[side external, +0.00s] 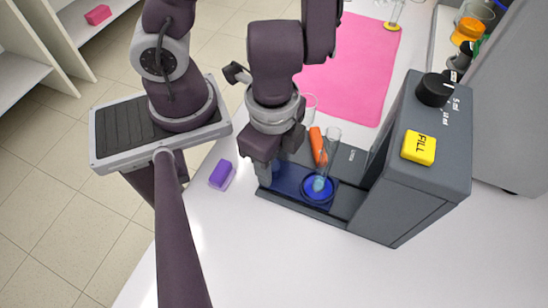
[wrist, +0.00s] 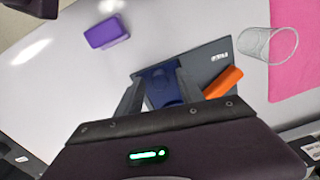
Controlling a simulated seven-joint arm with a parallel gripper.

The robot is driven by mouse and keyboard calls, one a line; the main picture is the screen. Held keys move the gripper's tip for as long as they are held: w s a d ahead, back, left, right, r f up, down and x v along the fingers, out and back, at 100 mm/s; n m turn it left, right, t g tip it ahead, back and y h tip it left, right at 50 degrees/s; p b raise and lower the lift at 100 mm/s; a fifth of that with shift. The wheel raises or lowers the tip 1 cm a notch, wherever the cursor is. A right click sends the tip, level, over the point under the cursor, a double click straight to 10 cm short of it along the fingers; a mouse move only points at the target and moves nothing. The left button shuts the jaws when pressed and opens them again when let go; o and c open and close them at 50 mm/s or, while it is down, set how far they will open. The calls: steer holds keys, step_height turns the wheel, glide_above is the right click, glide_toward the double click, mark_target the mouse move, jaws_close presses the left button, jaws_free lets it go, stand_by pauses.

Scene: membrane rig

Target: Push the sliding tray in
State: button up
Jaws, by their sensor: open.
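The sliding tray (side external: 285,183) is a dark blue plate lying low on the base of the grey rig (side external: 385,200). A blue ring on it (side external: 319,189) has a clear glass tube (side external: 328,160) standing in it. In the wrist view the blue tray (wrist: 160,78) shows between the fingers. My gripper (side external: 273,170) is above the tray's left end, pointing down; its fingertips are mostly hidden there. In the wrist view my gripper (wrist: 158,90) has its two fingers apart with nothing held. I cannot tell whether a finger touches the tray.
An orange piece (side external: 318,146) lies behind the tray. A purple block (side external: 221,174) is on the white table to the left. A clear cup (wrist: 268,45) and a pink mat (side external: 348,70) are behind. The rig carries a yellow FILL button (side external: 418,148) and a black knob (side external: 434,90).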

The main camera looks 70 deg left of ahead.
steer(key=shift+c, duration=0.5)
jaws_close()
stand_by(0.8)
